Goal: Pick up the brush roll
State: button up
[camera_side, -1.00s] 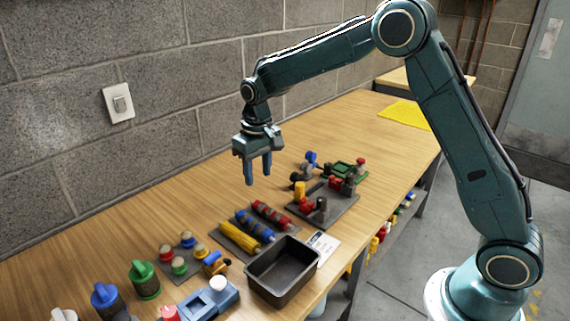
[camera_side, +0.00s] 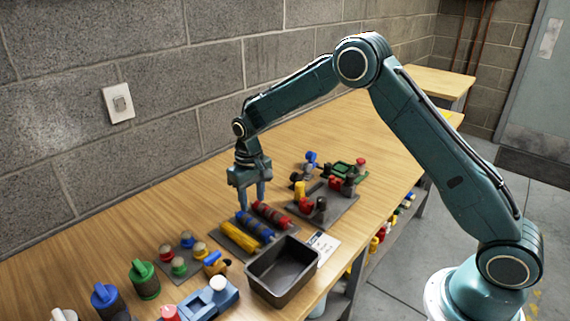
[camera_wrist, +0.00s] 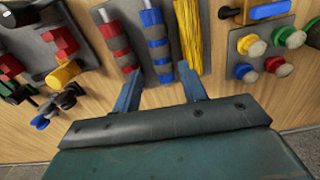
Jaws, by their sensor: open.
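Three rolls lie side by side on a dark grey pad (camera_side: 226,238). The yellow roll (camera_side: 240,235) looks bristly and streaked, most like a brush; it also shows in the wrist view (camera_wrist: 188,36). The blue roll (camera_side: 256,228) with grey bands is in the middle and shows in the wrist view (camera_wrist: 156,45). The red roll (camera_side: 271,213) with grey bands shows in the wrist view (camera_wrist: 118,42). My gripper (camera_side: 252,207) is open and empty, pointing down above the rolls. In the wrist view its fingers (camera_wrist: 159,72) appear on either side of the blue roll's near end.
A dark open tray (camera_side: 262,284) stands right in front of the rolls, by a white card (camera_side: 323,246). A fixture pad with several colored parts (camera_side: 325,200) lies behind right. Colored knobs (camera_side: 180,264) are at left. Bare wood lies toward the wall.

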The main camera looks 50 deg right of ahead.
aim_at(254, 221)
jog(key=shift+f, duration=2.2)
jog(key=shift+f, duration=0.1)
jog(key=shift+f, duration=2.45)
jog(key=c, duration=0.7)
